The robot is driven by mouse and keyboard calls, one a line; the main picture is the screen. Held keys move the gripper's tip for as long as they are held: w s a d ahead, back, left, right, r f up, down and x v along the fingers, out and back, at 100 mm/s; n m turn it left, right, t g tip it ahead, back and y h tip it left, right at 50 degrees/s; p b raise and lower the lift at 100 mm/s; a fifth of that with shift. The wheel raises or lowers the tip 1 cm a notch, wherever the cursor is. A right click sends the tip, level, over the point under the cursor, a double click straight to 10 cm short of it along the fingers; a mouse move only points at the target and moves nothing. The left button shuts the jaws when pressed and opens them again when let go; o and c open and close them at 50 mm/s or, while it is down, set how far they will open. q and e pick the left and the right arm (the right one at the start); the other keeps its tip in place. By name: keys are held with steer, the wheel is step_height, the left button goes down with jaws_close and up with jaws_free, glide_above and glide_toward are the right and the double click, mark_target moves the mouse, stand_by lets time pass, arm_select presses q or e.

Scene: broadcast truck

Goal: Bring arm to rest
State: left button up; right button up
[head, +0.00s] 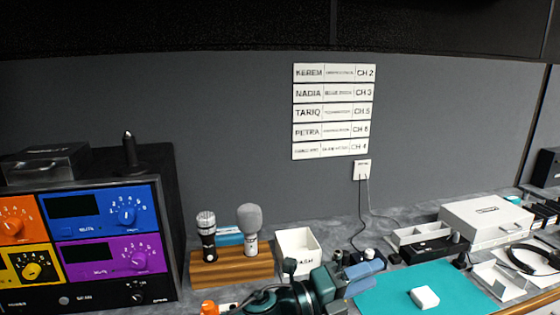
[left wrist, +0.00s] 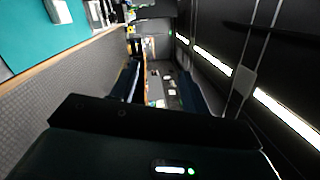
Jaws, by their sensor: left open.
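My left arm (head: 295,300) comes in low at the bottom middle of the head view, in front of the counter. Its left gripper (head: 374,274) points right, near the left edge of the teal mat (head: 395,292). In the left wrist view the two dark blue fingers of the left gripper (left wrist: 160,88) stand apart with nothing between them. Beyond them I see the length of the truck's aisle. My right gripper is in neither view.
Two microphones stand in a wooden holder (head: 232,271) beside a white bin (head: 298,249). A rack with coloured panels (head: 88,240) is at left. A small white block (head: 424,297) lies on the mat. White boxes (head: 486,221) and headphones (head: 535,260) are at right.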

arm_select(q)
steer(key=s+a+f+n+t+y, duration=0.3)
steer(key=a+f+n+y, duration=0.35)
steer(key=a+n, duration=0.55)
steer(key=s+a+f+n+t+y, duration=0.25)
steer(key=a+f+n+y, duration=0.5)
steer(key=n, duration=0.65)
steer(key=s+a+f+n+g+y, duration=0.2)
steer(key=s+a+f+n+g, duration=0.15)
steer(key=s+a, duration=0.55)
steer(key=s+a+f+n+g+y, duration=0.25)
steer(key=s+a+n+g, duration=0.25)
steer(key=s+a, duration=0.5)
steer(key=w+d+f+m+t+h, duration=0.1)
steer(key=w+d+f+t+h, duration=0.2)
steer(key=d+f+t, duration=0.3)
step_height(320, 180, down, 5)
steer(key=shift+w+d+r+t, duration=0.2)
steer(key=shift+w+d+t, duration=0.25)
steer(key=shift+d, duration=0.35)
steer(key=shift+m, duration=0.25)
